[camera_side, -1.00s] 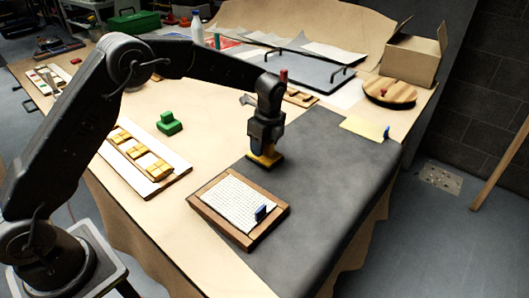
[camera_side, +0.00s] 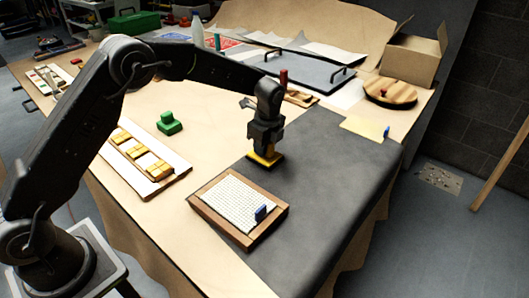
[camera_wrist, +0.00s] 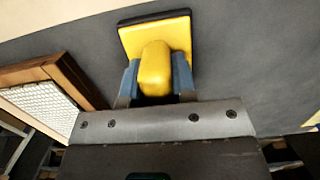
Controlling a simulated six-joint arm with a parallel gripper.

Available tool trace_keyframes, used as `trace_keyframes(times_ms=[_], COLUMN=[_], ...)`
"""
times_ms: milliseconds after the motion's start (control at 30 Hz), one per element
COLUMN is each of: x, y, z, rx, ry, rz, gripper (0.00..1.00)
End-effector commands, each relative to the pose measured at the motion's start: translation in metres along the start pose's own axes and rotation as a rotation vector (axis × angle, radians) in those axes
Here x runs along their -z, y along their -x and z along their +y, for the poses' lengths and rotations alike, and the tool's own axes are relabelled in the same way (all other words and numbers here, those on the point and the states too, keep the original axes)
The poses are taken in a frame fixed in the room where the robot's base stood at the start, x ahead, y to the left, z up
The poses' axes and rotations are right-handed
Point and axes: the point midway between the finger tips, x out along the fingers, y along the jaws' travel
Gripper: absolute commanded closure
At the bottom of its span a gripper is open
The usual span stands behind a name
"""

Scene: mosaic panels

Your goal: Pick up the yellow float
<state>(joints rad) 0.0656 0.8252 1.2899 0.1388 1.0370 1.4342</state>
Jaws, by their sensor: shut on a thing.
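The yellow float (camera_side: 265,160) has a flat yellow plate with a dark underside and a rounded yellow handle. In the side view it is under my gripper (camera_side: 265,147), at the left edge of the grey mat, beyond the framed white panel. In the wrist view the float (camera_wrist: 155,38) fills the upper middle. The two blue-grey fingers of my gripper (camera_wrist: 155,82) press on either side of its handle. I cannot tell whether the float's base touches the surface or is just above it.
A green float-shaped block (camera_side: 169,124) and a tray of yellow tiles (camera_side: 178,185) lie to the left. The grey mat (camera_side: 325,190) is clear to the right.

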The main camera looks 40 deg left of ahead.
Motion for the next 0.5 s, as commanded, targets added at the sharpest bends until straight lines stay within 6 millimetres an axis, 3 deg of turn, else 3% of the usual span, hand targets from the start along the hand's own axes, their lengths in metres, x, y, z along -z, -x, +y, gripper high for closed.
trace_keyframes(times_ms=[267, 500], x=[0.000, -0.003], y=[0.003, 0.027], z=[-0.001, -0.001], rx=[0.002, 0.004], ry=[0.000, 0.001], rz=[0.000, 0.000], gripper=[1.00, 1.00])
